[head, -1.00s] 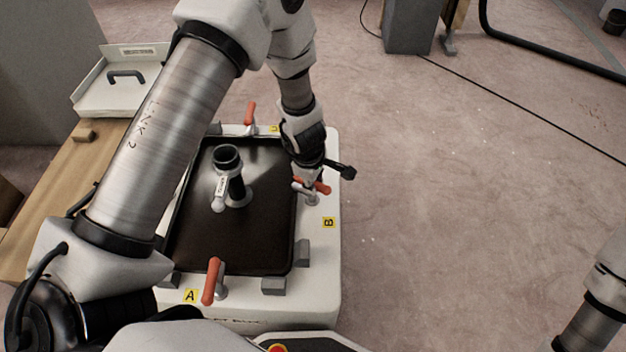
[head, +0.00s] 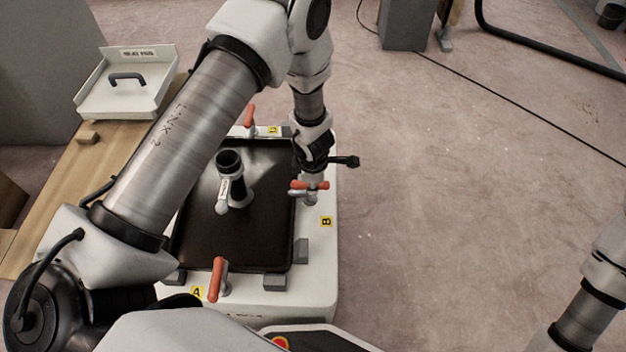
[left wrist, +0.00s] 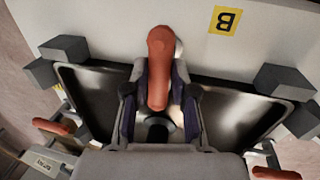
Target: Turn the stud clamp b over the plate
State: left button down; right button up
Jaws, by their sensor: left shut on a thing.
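Stud clamp b (head: 309,186) has an orange-red handle on a grey stud, beside the yellow B label (head: 326,222) on the white box's right rim. The handle lies crosswise in the head view, its left end by the edge of the dark plate (head: 262,235). My left gripper (head: 311,178) comes down over it from above. In the left wrist view the gripper (left wrist: 158,85) is shut on the handle (left wrist: 160,48), with one finger on each side. The dark plate (left wrist: 235,112) lies below. The stud is mostly hidden there. My right gripper is out of frame.
A black pipe fitting with a grey lever (head: 231,180) stands on the plate. Clamp A's orange handle (head: 219,278) is at the front; another orange handle (head: 249,116) is at the back. Grey blocks (head: 301,251) edge the plate. A white tray (head: 127,85) sits on the wooden bench.

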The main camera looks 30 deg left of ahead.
pick_arm(q)
jog(key=shift+w, duration=0.1)
jog(key=c, duration=1)
grip_release()
jog(key=shift+s+d+r, duration=0.1)
jog(key=shift+s+r, duration=0.15)
jog(key=shift+r, duration=0.95)
jog(key=shift+s+d+r, duration=0.1)
jog(key=shift+s+r, duration=0.1)
jog(key=shift+r, duration=1.05)
jog(key=shift+s+d+r, duration=0.1)
jog(key=shift+s+r, duration=0.15)
jog(key=shift+r, duration=0.95)
